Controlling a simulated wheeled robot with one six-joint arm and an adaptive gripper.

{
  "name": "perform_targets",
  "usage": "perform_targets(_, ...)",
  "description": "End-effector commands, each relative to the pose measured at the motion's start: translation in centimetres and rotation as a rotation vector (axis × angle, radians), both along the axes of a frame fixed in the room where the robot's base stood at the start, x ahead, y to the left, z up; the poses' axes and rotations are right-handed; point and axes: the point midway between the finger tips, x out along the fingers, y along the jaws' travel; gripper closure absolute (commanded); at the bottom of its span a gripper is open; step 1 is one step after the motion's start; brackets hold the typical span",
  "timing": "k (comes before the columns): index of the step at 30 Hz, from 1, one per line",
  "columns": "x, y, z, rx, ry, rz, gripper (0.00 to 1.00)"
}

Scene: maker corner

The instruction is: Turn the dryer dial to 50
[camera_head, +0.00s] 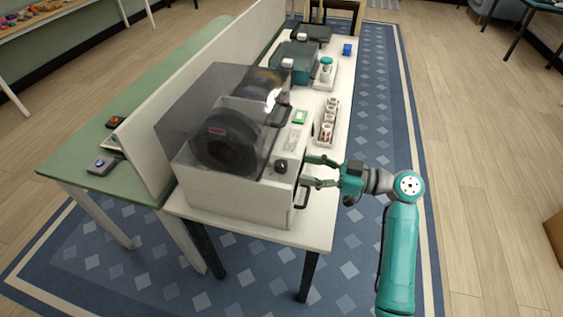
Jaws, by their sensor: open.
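The dryer (230,196) is a white box with a clear smoky lid, standing at the near end of the white table. Dark spools show through its lid. A black round dial (281,166) sits on its right sloping front, below a small green screen (299,117). The dial's setting is too small to read. My gripper (306,171) is open, its two teal fingers pointing left at the dryer's front, just right of the dial. I cannot tell whether a fingertip touches the dryer. A dark handle (302,197) shows below the fingers.
A tray of small parts (327,122) stands on the table behind my gripper. Farther back are teal and dark machines (295,62) and a blue block (347,49). A white divider (150,150) separates a green table (75,172).

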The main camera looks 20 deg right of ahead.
Motion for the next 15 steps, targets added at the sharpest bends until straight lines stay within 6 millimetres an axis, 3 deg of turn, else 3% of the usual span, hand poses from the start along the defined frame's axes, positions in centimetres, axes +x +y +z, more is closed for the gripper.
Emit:
perform_targets(7, 2.6, 3.7, 0.0, 0.001, 0.000, 0.003, 0.41)
perform_targets(15, 4.2, 5.9, 0.0, 0.001, 0.002, 0.000, 0.41)
